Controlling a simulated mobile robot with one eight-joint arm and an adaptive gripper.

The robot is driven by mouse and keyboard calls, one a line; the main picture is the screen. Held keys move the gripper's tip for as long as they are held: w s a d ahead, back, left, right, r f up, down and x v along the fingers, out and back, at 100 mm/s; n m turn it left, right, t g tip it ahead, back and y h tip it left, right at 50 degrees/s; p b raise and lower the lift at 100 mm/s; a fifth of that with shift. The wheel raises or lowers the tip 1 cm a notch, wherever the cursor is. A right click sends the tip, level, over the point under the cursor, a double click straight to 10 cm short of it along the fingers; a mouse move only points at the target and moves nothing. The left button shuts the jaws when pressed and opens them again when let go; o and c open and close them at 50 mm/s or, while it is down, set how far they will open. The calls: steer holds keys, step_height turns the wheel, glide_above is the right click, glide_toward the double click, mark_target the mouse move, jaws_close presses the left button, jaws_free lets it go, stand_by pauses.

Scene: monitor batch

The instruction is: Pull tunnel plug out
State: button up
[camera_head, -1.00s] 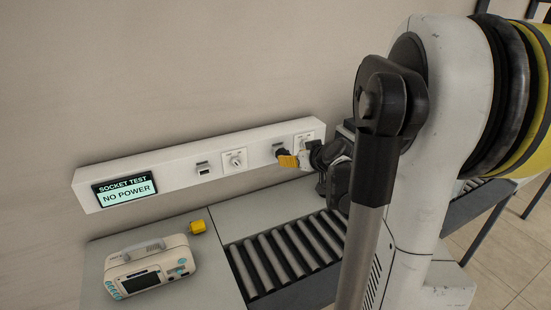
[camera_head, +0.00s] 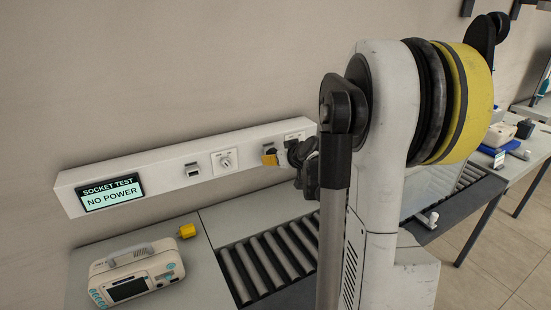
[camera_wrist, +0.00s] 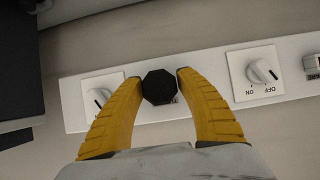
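A black, eight-sided plug (camera_wrist: 159,87) stands out from the white wall rail in the wrist view. The two yellow fingers of my gripper (camera_wrist: 159,80) flank it, one tip at each side. The gaps are so thin that I cannot tell whether the fingers touch it. In the head view, the yellow fingertips of my gripper (camera_head: 270,158) are at the rail beside a dark part. The socket test display (camera_head: 110,192) reads "NO POWER". The plug's inner end is hidden.
Rotary ON/OFF switches (camera_wrist: 263,73) sit on the rail (camera_wrist: 205,72) either side of the plug. Below are a roller conveyor (camera_head: 262,262), a white device (camera_head: 135,272) and a small yellow block (camera_head: 187,231). A dark box (camera_wrist: 18,65) fills the wrist view's upper left.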

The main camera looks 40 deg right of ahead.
steer(key=c, duration=0.7)
steer(key=shift+s, duration=0.25)
steer(key=shift+s+a, duration=0.2)
steer(key=shift+s, duration=0.6)
steer(key=shift+s+a, duration=0.2)
steer(key=shift+s, duration=0.55)
steer(key=shift+s+a, duration=0.2)
steer(key=shift+s, duration=0.6)
